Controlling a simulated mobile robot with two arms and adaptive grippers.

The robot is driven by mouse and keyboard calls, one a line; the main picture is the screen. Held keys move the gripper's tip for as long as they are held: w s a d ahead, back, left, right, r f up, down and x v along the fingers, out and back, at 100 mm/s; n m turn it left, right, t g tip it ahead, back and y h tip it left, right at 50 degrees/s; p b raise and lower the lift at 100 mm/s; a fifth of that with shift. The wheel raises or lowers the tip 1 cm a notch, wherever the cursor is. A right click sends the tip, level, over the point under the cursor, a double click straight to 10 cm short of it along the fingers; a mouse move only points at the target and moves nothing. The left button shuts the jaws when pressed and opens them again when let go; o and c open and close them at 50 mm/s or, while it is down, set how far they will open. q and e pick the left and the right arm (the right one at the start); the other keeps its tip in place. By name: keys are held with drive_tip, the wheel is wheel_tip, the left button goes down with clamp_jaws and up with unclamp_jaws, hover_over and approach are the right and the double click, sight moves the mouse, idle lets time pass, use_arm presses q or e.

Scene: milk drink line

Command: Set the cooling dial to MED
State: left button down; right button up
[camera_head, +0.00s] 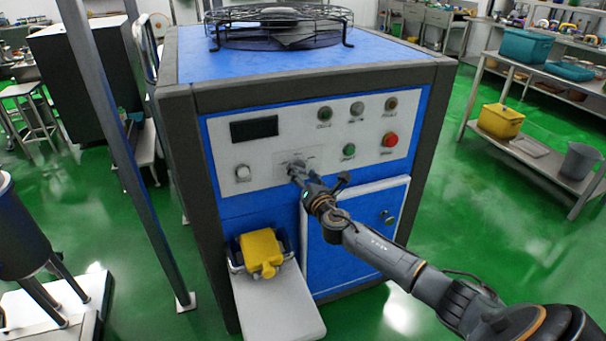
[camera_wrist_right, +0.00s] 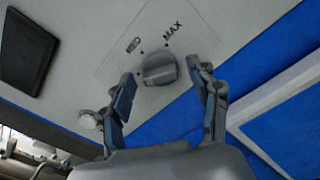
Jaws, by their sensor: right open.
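The cooling dial is a dark grey round knob (camera_wrist_right: 160,70) on a light plate of the control panel in the right wrist view. A MAX label stands beyond it, and a smaller mark I cannot read well is to its upper left. I cannot tell which mark the knob points at. My right gripper (camera_wrist_right: 160,76) is open, its two fingers on either side of the knob with gaps showing. In the head view the right gripper (camera_head: 298,172) is at the panel and mostly hides the dial. My left gripper is not in view.
The blue machine's panel (camera_head: 270,170) also carries a dark display (camera_head: 254,129), another knob (camera_head: 243,173), a red button (camera_head: 390,140) and green buttons. A yellow object (camera_head: 262,252) sits below. A pole (camera_head: 125,150) stands at left.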

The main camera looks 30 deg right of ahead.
drive_tip(key=shift+w, duration=0.15)
drive_tip(key=shift+c, duration=0.2)
drive_tip(key=c, duration=1.1)
